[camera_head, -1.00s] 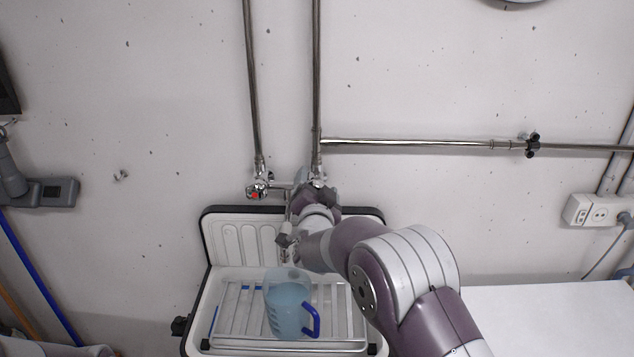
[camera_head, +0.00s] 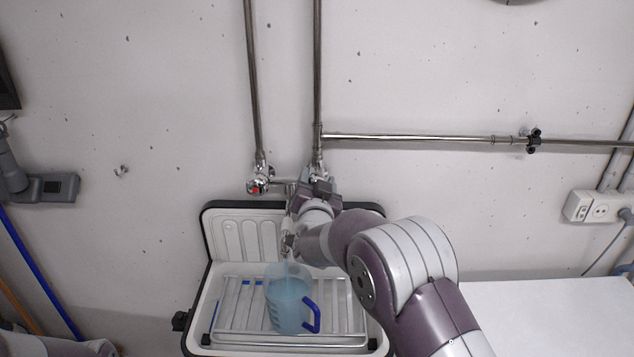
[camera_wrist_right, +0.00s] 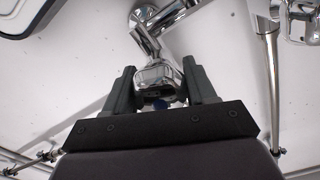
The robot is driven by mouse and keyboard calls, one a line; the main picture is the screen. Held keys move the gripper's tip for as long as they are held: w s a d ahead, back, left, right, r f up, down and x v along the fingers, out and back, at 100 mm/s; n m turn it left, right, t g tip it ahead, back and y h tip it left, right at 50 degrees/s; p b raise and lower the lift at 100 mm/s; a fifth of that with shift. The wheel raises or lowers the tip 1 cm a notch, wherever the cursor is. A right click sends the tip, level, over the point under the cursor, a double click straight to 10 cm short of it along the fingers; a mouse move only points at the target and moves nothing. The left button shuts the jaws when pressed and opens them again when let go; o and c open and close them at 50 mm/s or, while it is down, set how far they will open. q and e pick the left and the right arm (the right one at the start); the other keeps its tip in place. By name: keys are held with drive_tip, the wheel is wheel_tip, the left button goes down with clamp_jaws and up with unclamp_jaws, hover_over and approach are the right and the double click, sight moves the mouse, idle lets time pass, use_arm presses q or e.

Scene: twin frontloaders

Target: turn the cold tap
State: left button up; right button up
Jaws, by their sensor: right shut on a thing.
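The chrome tap with a red-marked hot knob (camera_head: 258,186) hangs on the wall above the sink. My right gripper (camera_head: 317,180) is at the tap's right end and covers much of it in the head view. In the right wrist view, the dark fingers of my right gripper (camera_wrist_right: 163,90) are shut on the chrome cold tap knob (camera_wrist_right: 158,74), with a small blue mark showing between them. The spout hangs partly behind my right wrist. A clear jug (camera_head: 289,300) with a blue handle stands upright below it and holds bluish liquid. My left gripper is out of view.
The sink (camera_head: 208,290) has a dark rim and a metal rack under the jug. Steel pipes (camera_head: 317,80) run up the wall and off to the right. A white surface (camera_head: 550,310) is clear at right. A socket box (camera_head: 597,207) is on the wall.

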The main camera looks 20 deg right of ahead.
drive_tip(key=shift+r, duration=0.2)
drive_tip(key=o, duration=1)
drive_tip(key=shift+s+f, duration=0.1)
drive_tip(key=shift+s+a+f+b, duration=0.1)
drive_tip(key=shift+s+a+b, duration=0.05)
drive_tip(key=shift+s+b, duration=0.2)
drive_tip(key=b+v, duration=0.3)
drive_tip(key=v, duration=0.8)
drive_tip(key=shift+s+a, duration=0.1)
drive_tip(key=shift+s, duration=0.3)
